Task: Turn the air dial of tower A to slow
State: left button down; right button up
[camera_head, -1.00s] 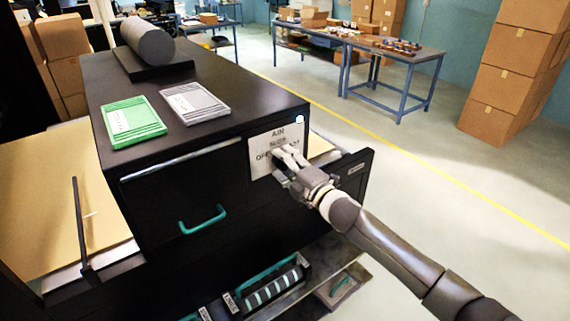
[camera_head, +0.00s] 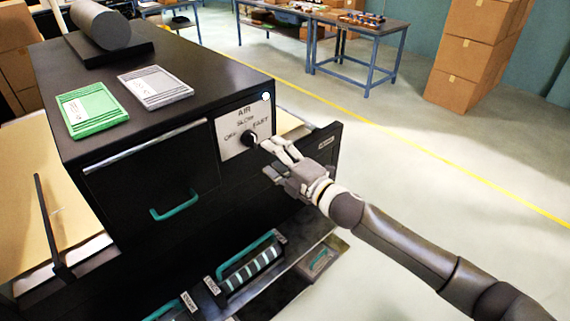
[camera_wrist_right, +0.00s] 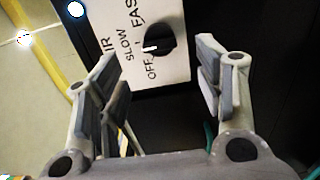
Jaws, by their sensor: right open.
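The black tower (camera_head: 110,180) stands at left with a white air panel (camera_head: 229,150) on its front, lettered OFF, SLOW and FAST. The black dial (camera_head: 250,139) sits on the panel and also shows in the right wrist view (camera_wrist_right: 164,42). There its white pointer mark lies toward SLOW, slightly to the OFF side. My right gripper (camera_head: 267,158) is open and empty, just right of and in front of the dial. In the wrist view its fingers stand apart either side of the dial, which looks untouched. My left gripper is not in view.
An open drawer side (camera_head: 325,150) stands close behind my right gripper. A teal handle (camera_head: 175,207) is on the tower's front.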

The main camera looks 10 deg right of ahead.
jog(key=v, duration=0.3)
jog(key=shift+s+d, duration=0.15)
jog(key=shift+s, duration=0.1)
jog(key=shift+f, duration=0.1)
